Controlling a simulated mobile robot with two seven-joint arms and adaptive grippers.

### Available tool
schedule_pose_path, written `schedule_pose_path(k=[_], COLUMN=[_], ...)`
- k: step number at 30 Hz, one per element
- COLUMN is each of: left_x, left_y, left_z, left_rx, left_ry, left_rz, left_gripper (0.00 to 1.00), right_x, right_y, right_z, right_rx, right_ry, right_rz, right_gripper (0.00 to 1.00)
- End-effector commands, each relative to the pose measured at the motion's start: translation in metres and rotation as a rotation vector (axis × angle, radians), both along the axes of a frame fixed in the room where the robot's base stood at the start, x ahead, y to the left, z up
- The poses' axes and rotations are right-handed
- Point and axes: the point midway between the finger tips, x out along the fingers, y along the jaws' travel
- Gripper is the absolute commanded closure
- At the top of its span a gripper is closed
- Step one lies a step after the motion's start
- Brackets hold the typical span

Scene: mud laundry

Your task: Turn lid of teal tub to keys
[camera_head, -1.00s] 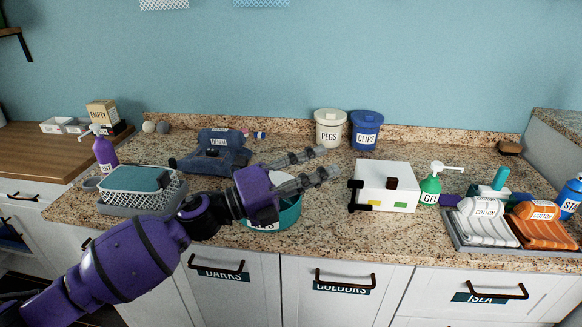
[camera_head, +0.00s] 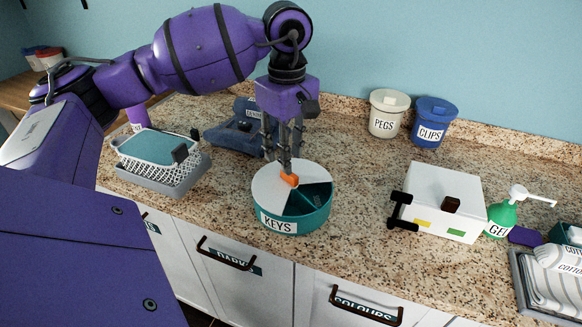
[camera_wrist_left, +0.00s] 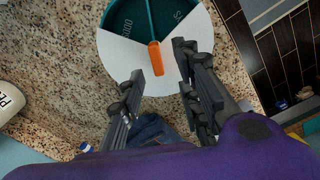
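The teal tub (camera_head: 305,215) stands on the counter with a KEYS label on its front wall. Its white lid (camera_head: 270,181) has a wedge opening at the right, showing dark teal compartments and a divider. An orange handle (camera_head: 289,180) stands up near the lid's middle. My left gripper (camera_head: 284,165) points down over the lid at the orange handle. In the left wrist view, its fingers (camera_wrist_left: 160,65) are apart, with the orange handle (camera_wrist_left: 155,58) between or just beyond their tips; contact cannot be told. Lettering inside the opening is only partly readable. My right gripper is not in view.
A white box (camera_head: 441,199) with a black handle stands right of the tub, near a green GEL bottle (camera_head: 501,219). A mesh basket (camera_head: 160,160) is at left, a folded blue item (camera_head: 238,132) behind. PEGS (camera_head: 388,113) and CLIPS (camera_head: 433,122) tubs stand at the back.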

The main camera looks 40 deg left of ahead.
Motion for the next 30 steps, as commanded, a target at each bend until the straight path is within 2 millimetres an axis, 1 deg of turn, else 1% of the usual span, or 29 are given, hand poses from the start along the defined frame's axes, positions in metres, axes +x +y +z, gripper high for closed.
schedule_pose_path(k=[1, 3, 9, 13, 20, 21, 28, 30], left_x=[-0.001, -0.001, 0.000, 0.000, 0.000, 0.000, 0.000, 0.000], left_y=[-0.001, -0.001, -0.001, -0.001, -0.001, -0.001, -0.001, -0.001], left_z=[-0.009, -0.021, -0.046, -0.054, -0.056, -0.056, -0.055, -0.055], left_rx=[-0.002, -0.002, -0.004, -0.004, -0.004, -0.004, -0.004, -0.004], left_ry=[0.005, 0.003, 0.002, 0.000, -0.001, -0.001, -0.001, -0.001], left_rz=[-0.001, 0.000, 0.000, 0.001, 0.001, 0.001, 0.001, 0.001], left_gripper=[0.69, 0.69, 0.69, 0.69, 0.69, 0.70, 1.00, 1.00], right_x=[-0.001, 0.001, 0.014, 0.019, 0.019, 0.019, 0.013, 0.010], right_y=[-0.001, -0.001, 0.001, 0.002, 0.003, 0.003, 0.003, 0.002], right_z=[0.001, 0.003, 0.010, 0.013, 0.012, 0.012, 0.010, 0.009], right_rx=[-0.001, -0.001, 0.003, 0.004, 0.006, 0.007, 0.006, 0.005], right_ry=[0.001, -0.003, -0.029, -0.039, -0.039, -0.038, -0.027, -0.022], right_rz=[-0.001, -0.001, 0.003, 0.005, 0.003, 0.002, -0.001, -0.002], right_gripper=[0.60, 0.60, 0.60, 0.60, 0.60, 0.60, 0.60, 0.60])
